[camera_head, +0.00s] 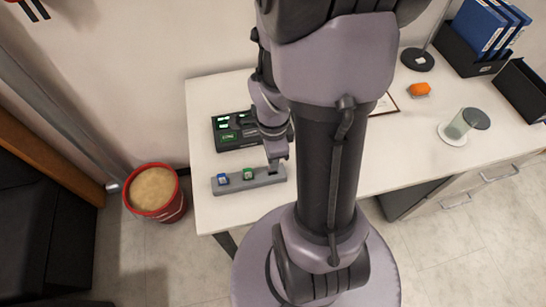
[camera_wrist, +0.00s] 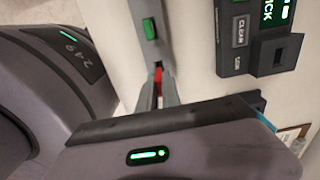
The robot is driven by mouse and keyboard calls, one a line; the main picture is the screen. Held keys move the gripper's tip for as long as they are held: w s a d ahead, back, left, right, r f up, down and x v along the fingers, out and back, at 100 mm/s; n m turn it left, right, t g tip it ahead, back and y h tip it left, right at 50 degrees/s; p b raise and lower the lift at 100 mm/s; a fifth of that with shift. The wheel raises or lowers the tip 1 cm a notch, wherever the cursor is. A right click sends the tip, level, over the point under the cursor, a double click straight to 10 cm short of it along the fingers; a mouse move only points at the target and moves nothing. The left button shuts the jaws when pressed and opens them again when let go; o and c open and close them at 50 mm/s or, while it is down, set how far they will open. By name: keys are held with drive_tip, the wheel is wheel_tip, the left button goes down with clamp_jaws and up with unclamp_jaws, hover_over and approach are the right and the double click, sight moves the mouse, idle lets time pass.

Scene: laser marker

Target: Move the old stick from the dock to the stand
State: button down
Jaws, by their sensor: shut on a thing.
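The stand (camera_head: 232,186) is a long grey block on the desk with a blue stick (camera_head: 223,179) and a green stick (camera_head: 248,174) in it. The green stick also shows in the wrist view (camera_wrist: 149,29). My gripper (camera_head: 274,168) is at the right end of the stand, pointing down. In the wrist view it is shut on a small red stick (camera_wrist: 158,86), mostly hidden, at the stand; I cannot tell how deep it sits. The dark dock (camera_head: 228,142) with green lit displays stands behind the stand. Its port housing (camera_wrist: 262,68) shows in the wrist view.
A red bucket (camera_head: 168,212) stands on the floor left of the desk (camera_head: 206,210). An orange object (camera_head: 419,89), a glass jar (camera_head: 460,126), a lamp base (camera_head: 417,60) and blue binders (camera_head: 482,28) are on the right side. The desk front right of the stand is clear.

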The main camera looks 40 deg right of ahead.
drive_tip(key=shift+f+b, duration=1.35)
drive_tip(key=shift+f, duration=0.35)
idle(0.4)
drive_tip(key=c, duration=1.5)
unclamp_jaws()
wheel_tip(320, 180, up, 23)
drive_tip(key=p, duration=1.4)
drive_tip(key=shift+r, duration=0.2)
